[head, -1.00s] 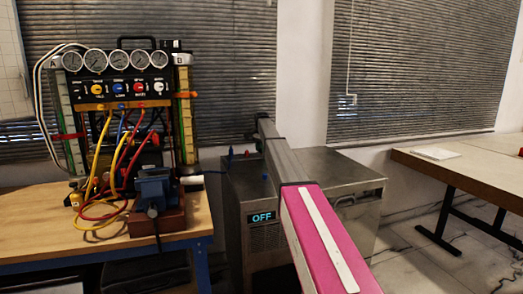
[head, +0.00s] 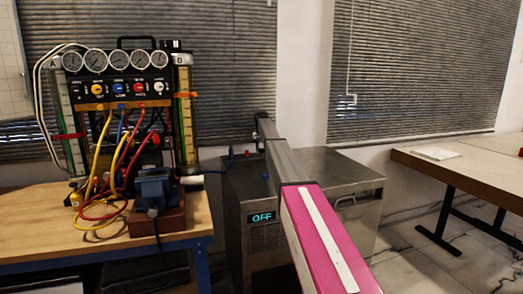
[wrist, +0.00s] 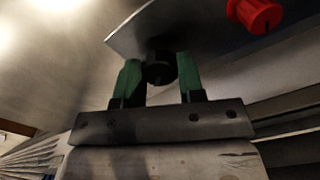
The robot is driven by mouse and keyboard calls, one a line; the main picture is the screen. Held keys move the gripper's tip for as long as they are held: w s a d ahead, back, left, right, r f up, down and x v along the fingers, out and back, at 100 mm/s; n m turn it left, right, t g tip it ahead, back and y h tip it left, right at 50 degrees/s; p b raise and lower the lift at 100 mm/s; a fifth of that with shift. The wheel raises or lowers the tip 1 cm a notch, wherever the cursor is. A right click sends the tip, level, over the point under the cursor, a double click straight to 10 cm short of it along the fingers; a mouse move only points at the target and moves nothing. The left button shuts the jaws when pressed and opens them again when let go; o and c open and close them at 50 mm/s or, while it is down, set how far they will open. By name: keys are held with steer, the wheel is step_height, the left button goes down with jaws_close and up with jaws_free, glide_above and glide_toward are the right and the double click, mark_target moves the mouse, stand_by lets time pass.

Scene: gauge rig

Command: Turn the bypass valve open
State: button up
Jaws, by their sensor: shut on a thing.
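In the wrist view my gripper (wrist: 158,62) has its two green fingers on either side of a round black knob (wrist: 159,72), shut on it. The knob sits under the edge of a grey metal plate. A red knob (wrist: 257,14) with a dark slot is at the upper right, apart from the fingers. I cannot tell from a label whether the black knob is the bypass valve. In the head view the gauge rig (head: 118,88) stands on the wooden bench at left, with several dials, coloured knobs and hoses.
A blue vise (head: 152,190) stands at the front of the wooden bench (head: 40,235). A steel cabinet (head: 335,165) with a lit OFF display (head: 263,217) is beside my pink and grey arm. A table (head: 470,170) is at right, with clear floor before it.

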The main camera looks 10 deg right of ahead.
steer(key=n, duration=0.5)
steer(key=shift+n, duration=0.3)
steer(key=n, duration=0.4)
steer(key=shift+n, duration=0.4)
steer(key=o, duration=0.9)
step_height(320, 180, up, 11)
steer(key=shift+f, duration=0.1)
